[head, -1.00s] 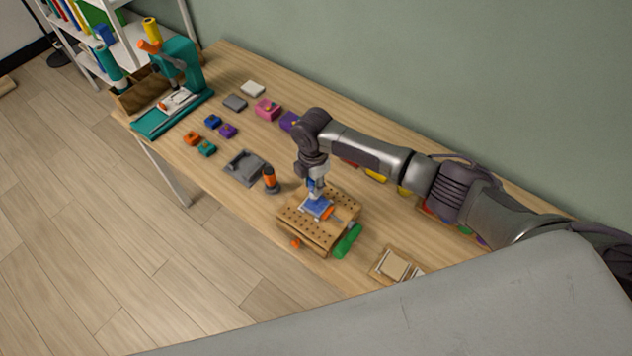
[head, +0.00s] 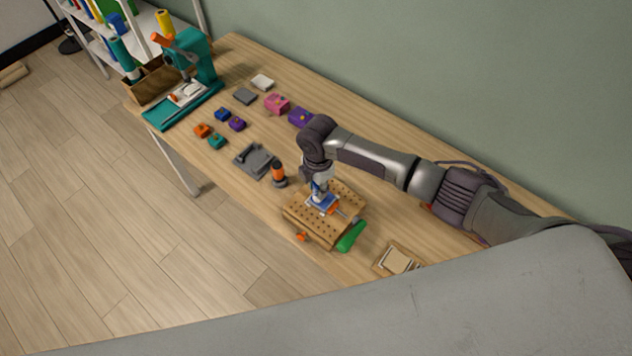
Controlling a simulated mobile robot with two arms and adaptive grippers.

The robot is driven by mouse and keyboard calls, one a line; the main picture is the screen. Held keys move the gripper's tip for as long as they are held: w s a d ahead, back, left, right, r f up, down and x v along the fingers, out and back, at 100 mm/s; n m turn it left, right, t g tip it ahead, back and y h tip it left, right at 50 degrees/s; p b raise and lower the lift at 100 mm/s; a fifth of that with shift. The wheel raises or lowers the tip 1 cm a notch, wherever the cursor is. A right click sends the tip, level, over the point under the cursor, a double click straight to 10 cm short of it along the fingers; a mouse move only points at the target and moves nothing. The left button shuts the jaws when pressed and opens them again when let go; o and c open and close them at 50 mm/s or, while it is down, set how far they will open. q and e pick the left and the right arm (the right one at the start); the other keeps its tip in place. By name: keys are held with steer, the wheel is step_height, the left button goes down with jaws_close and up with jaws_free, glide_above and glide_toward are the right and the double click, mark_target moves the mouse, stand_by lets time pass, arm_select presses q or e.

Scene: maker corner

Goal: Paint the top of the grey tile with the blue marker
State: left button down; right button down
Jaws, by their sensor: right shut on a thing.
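My right gripper (head: 319,182) is shut on the blue marker (head: 317,188), which points down at the tile. The tile (head: 324,204) lies on a wooden board with holes (head: 308,224). Its visible top is largely blue, with pale grey-white at the edges. The marker's tip is at or just above the tile; I cannot tell if it touches. The gripper and marker hide part of the tile. My left gripper is not in view.
An orange clamp part (head: 334,210) is beside the tile, and a green object (head: 351,236) lies by the board. An orange-and-black holder (head: 279,174) and grey tray (head: 256,161) stand left. Small coloured blocks and a teal press (head: 200,62) are farther back.

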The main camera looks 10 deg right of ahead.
steer(key=shift+s+d+p, duration=0.7)
steer(key=shift+p, duration=0.05)
steer(key=shift+d, duration=0.15)
steer(key=shift+w+d+b, duration=0.4)
steer(key=shift+w+d, duration=0.45)
steer(key=shift+d, duration=0.1)
steer(key=shift+r+p, duration=0.7)
steer(key=shift+r, duration=2.3)
